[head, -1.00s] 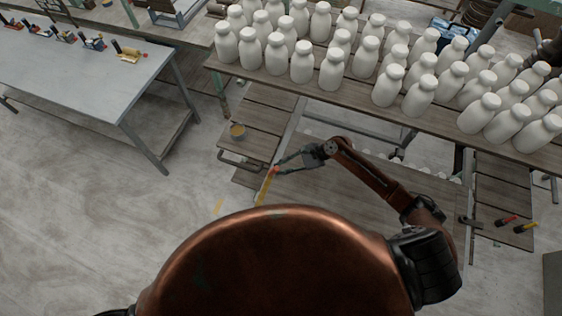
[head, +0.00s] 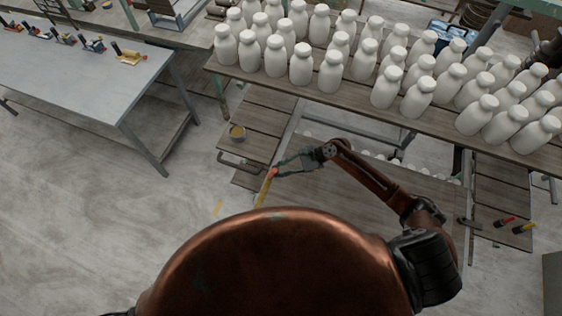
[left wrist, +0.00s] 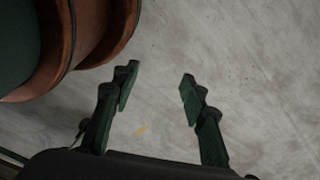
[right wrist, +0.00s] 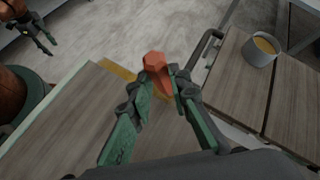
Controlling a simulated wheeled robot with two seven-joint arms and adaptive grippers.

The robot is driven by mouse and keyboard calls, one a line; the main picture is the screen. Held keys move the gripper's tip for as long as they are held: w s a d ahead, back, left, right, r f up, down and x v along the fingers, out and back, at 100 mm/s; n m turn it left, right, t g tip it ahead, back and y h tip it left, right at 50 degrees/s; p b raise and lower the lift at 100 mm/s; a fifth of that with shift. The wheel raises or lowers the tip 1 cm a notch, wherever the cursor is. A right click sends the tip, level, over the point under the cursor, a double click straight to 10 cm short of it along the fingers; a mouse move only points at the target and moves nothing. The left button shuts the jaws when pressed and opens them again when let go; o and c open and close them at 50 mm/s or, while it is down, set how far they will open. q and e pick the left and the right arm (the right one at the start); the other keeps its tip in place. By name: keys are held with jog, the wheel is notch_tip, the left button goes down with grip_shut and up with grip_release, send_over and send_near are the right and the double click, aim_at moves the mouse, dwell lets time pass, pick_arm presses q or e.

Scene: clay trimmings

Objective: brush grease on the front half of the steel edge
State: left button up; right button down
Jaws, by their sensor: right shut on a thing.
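My right gripper (head: 274,171) is shut on an orange-red brush handle (right wrist: 155,69) over the left edge of the low wooden bench. The brush's bristles are hidden. The steel edge (head: 287,137) is a thin grey strip along that side of the bench. A yellow band (head: 263,192) lies along its near part; it also shows in the right wrist view (right wrist: 118,71). I cannot tell whether the brush touches the edge. A grey pot (head: 237,133) with yellow content, seen too in the right wrist view (right wrist: 262,48), stands beyond. My left gripper (left wrist: 157,88) is open and empty above the floor.
A shelf (head: 236,75) crowded with white bottles stands behind the bench. A metal bar handle (head: 240,164) is beside the brush. Red and yellow-handled tools (head: 505,222) lie at the right. A grey table (head: 75,82) is at the far left, with clear floor before it.

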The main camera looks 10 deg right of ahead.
pick_arm(q)
jog(key=r+p, duration=0.1)
jog(key=w+r+p, duration=0.1)
jog(key=r, duration=0.1)
jog(key=w+r+p, duration=0.1)
jog(key=shift+r+p, duration=0.25)
jog(key=shift+p, duration=0.15)
pick_arm(e)
notch_tip(320, 180, up, 7)
jog(key=shift+f, duration=0.15)
jog(key=shift+w+d+f, duration=0.1)
jog(key=shift+w, duration=0.05)
jog(key=shift+f, duration=0.3)
jog(key=shift+d, duration=0.1)
